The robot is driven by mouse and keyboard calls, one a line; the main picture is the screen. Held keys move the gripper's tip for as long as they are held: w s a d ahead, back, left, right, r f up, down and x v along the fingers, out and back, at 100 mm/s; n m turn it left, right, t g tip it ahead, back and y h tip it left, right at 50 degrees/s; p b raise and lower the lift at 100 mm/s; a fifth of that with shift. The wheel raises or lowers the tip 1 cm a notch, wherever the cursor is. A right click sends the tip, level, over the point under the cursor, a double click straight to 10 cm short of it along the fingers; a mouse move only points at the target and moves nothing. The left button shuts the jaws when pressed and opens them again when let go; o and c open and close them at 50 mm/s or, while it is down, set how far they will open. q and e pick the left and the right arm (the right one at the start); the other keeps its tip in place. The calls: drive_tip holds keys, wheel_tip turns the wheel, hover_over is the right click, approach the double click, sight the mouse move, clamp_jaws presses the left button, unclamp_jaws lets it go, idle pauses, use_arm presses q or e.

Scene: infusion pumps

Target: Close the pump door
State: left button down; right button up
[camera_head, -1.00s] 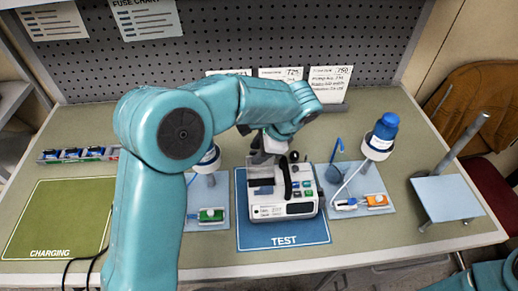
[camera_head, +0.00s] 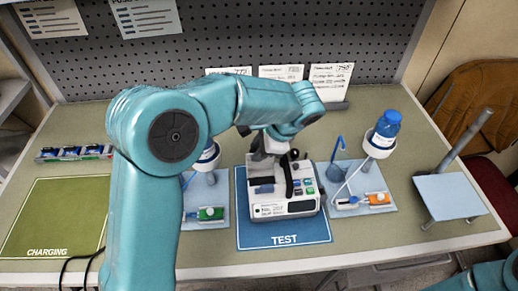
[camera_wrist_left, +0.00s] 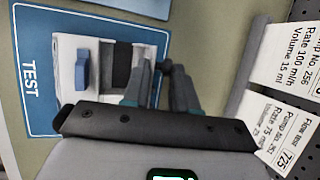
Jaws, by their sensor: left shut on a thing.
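The white infusion pump (camera_head: 285,208) stands on the blue TEST mat (camera_head: 285,235), with coloured buttons on its right and a black handle on top. In the left wrist view a blue part (camera_wrist_left: 82,70) and a dark strip (camera_wrist_left: 122,66) show on the pump. My left gripper (camera_head: 268,156) reaches down to the pump's back left side. Its fingers (camera_wrist_left: 160,85) are close together at the pump's edge, shut on what seems to be the pump door, mostly hidden by the fingers. My right gripper is out of view.
Pump stands with drip bottles are on both sides: a green unit (camera_head: 210,213) left, an orange one (camera_head: 377,198) right. An empty grey stand (camera_head: 450,195) is far right. The green CHARGING mat (camera_head: 55,220) is clear.

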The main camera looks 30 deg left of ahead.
sight(260, 165)
use_arm(q)
drive_tip(key=shift+s+d+f+n+t+y+b, duration=0.15)
drive_tip(key=shift+s+d+f+t+y+b, duration=0.4)
drive_tip(key=shift+b, duration=1.4)
drive_tip(key=shift+s+d+r+n+t+y+b, duration=0.15)
drive_tip(key=shift+s+t+y+b, duration=0.5)
drive_tip(key=shift+b, duration=1.25)
drive_tip(key=shift+s+d+f+n+t+y+b, duration=0.3)
drive_tip(key=shift+t+b, duration=0.6)
drive_tip(key=shift+b, duration=1.05)
drive_tip(key=shift+s+f+t+y+b, duration=0.15)
drive_tip(key=shift+t+y+b, duration=0.2)
drive_tip(key=shift+b, duration=0.9)
drive_tip(key=c, duration=1)
unclamp_jaws()
drive_tip(key=p+v, duration=0.1)
drive_tip(key=v, duration=1.5)
drive_tip(key=shift+s+d+p, duration=0.1)
drive_tip(key=shift+s+p, duration=0.1)
drive_tip(key=shift+p, duration=0.1)
